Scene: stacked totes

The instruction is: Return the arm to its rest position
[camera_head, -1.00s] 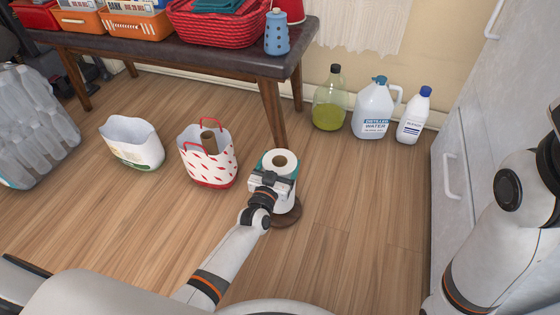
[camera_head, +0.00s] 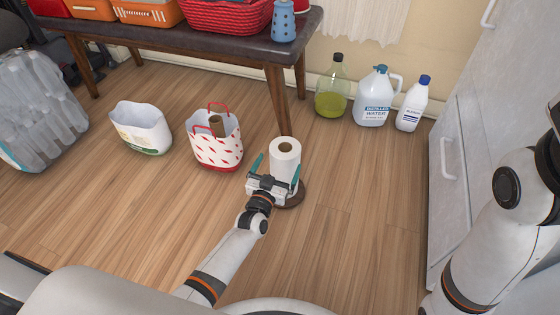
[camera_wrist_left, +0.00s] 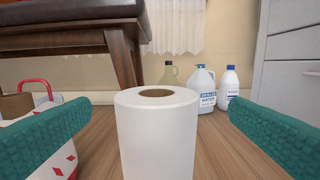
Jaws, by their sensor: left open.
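My left gripper (camera_head: 275,172) is open, its two teal fingers spread wide. In the head view it is just in front of a white paper roll (camera_head: 286,156), which stands upright on a dark round base (camera_head: 292,196). In the left wrist view the roll (camera_wrist_left: 157,135) stands centred between the spread fingers, with a gap on each side. My left arm (camera_head: 226,260) reaches forward from the bottom of the head view. My right arm (camera_head: 491,245) shows at the right edge, and its gripper is out of view.
A white bag with red marks (camera_head: 217,150) holds a brown tube, left of the roll. A bench (camera_head: 225,50) and several bottles, including a water jug (camera_head: 374,99), are behind. A cabinet (camera_head: 455,160) is at right.

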